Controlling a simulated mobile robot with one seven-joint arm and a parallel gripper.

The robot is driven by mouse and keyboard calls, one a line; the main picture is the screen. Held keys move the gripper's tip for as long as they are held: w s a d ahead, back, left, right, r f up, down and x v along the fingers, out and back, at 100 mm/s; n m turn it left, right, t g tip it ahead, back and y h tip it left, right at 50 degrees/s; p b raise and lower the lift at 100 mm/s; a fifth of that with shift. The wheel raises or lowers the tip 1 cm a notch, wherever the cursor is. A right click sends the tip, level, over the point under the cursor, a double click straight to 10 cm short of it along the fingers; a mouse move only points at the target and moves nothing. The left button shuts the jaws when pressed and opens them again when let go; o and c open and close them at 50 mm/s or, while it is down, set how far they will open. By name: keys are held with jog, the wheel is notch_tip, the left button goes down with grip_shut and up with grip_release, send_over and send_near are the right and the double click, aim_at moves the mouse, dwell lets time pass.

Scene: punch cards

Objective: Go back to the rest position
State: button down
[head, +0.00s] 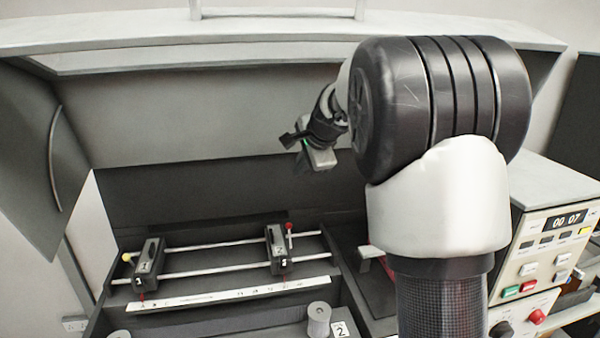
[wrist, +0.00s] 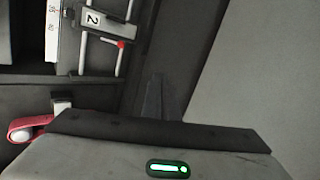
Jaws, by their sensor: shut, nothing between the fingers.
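My gripper (head: 304,160) hangs in the air above and behind the machine bed in the head view, in front of the dark back panel. It is small there, and its fingers barely stand out. In the wrist view its grey housing with a green light fills the bottom, and the dark fingers (wrist: 156,98) are together with nothing between them. It is apart from everything around it.
Below are two rails (head: 210,258) with a slider marked 1 (head: 147,262) and a slider marked 2 (head: 277,252), a white scale (head: 235,293) and a grey cylinder (head: 319,319). A control box (head: 550,245) reading 00 07 stands right. The overhead hood (head: 220,115) is close behind my arm.

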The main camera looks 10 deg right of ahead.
jog(key=s+a+r+n, duration=0.1)
jog(key=s+n, duration=0.1)
jog(key=s, duration=0.4)
jog(key=s+a+r+n+g, duration=0.1)
jog(key=s+r+n, duration=0.15)
jog(key=s, duration=0.45)
jog(key=s+a+r+n, duration=0.1)
jog(key=s+n, duration=0.2)
jog(key=s, duration=0.3)
jog(key=s+f+n, duration=0.3)
jog(key=s+n, duration=0.1)
jog(key=s, duration=0.6)
jog(key=s+f+n+g+h, duration=0.1)
jog(key=s+f+n, duration=0.2)
jog(key=s, duration=0.8)
jog(key=shift+d+f+n+h, duration=0.2)
jog(key=shift+f+n+h, duration=0.1)
jog(key=shift+n, duration=0.35)
